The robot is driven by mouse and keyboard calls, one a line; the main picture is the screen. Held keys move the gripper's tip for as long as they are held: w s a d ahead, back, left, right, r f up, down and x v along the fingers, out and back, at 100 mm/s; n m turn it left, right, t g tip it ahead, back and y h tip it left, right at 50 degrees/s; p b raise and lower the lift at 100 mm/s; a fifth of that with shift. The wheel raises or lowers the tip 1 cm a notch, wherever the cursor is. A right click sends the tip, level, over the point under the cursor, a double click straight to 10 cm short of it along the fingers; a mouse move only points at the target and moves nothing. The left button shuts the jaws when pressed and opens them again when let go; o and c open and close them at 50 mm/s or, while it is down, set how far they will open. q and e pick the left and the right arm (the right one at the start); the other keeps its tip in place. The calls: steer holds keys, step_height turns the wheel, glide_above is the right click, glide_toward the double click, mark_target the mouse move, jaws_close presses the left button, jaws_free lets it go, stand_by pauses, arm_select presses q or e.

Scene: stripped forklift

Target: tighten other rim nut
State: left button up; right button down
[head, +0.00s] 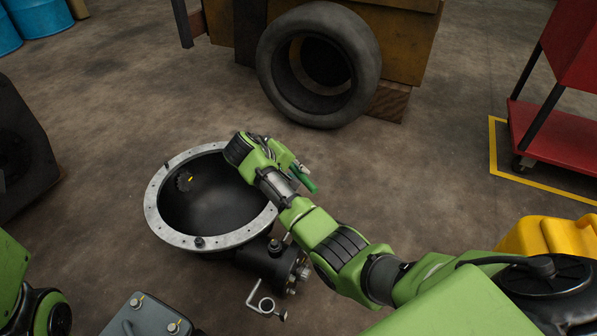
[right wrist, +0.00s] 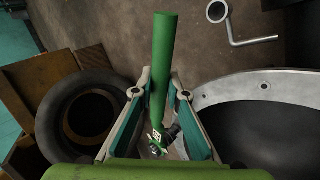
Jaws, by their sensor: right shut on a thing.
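My right gripper (head: 299,174) is shut on a green-handled tool (right wrist: 161,65), held above the right edge of a large bowl-shaped housing with a pale metal rim (head: 157,218). The tool also shows in the head view (head: 307,184). In the right wrist view its handle stands up between the fingers, and its small dark head lies low between them. The rim has holes around it. A dark nut (head: 198,242) sits on the rim's near side. The rim part behind my right arm is hidden. My left gripper is out of view.
A tyre (head: 269,78) leans on a wooden box behind the housing. A bent metal crank (head: 262,301) lies in front of it, beside a dark pipe fitting (head: 272,262). A red cart (head: 560,138) stands at the right. Floor between tyre and cart is clear.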

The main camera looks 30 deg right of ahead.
steer(key=shift+f, duration=0.8)
